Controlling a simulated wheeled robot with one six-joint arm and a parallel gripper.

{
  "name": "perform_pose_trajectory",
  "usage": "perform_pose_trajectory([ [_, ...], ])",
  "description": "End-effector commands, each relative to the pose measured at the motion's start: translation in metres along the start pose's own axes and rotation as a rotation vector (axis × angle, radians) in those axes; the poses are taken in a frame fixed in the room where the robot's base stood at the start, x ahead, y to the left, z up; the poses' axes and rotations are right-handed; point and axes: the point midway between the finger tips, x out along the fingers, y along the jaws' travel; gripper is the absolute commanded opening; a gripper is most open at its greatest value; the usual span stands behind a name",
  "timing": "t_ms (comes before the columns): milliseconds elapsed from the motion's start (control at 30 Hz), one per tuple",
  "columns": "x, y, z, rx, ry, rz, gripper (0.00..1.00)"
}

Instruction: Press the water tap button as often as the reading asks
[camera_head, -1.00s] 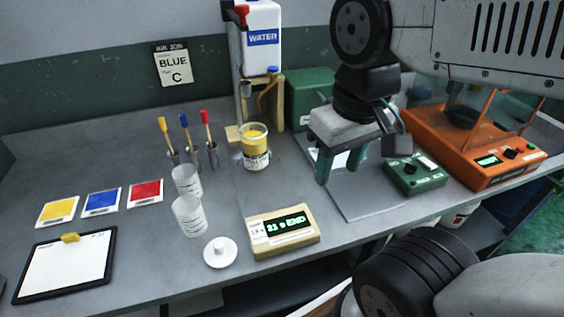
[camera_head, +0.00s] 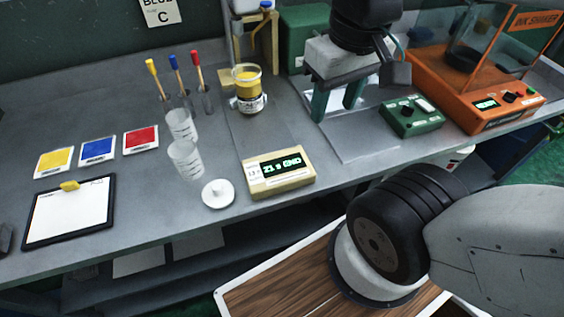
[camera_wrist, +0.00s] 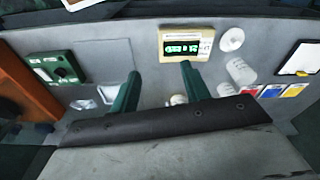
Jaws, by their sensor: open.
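The water tap stand (camera_head: 238,45) is at the top of the head view; its white tank is mostly cut off. A small blue cap, perhaps the button, (camera_head: 266,5) tops a wooden post beside it. The beige reading box (camera_head: 278,182) shows green text that looks like "21.9 END"; it also appears in the wrist view (camera_wrist: 187,34). A clear cup of yellow ink (camera_head: 248,102) stands before the tap. My gripper (camera_head: 335,104) is open and empty, fingers down, right of the cup and tap, above a grey plate; its fingers show in the wrist view (camera_wrist: 160,68).
A green control box (camera_head: 410,116) and an orange ink shaker (camera_head: 490,108) stand right of my gripper. A green box (camera_head: 304,38) is behind it. Brushes, clear cups (camera_head: 185,160), a white lid (camera_head: 218,194), colour cards and a clipboard (camera_head: 70,210) occupy the left.

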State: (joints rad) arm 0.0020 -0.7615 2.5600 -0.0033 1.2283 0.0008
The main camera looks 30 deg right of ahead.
Motion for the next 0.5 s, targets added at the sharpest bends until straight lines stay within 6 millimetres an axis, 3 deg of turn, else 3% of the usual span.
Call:
perform_pose_trajectory([
  [100, 0.0, 0.0, 0.0, 0.0, 0.0, 0.0, 0.47],
  [267, 0.0, 0.0, 0.0, 0.0, 0.0, 0.0, 0.02],
  [500, 0.0, 0.0, 0.0, 0.0, 0.0, 0.0, 0.0],
])
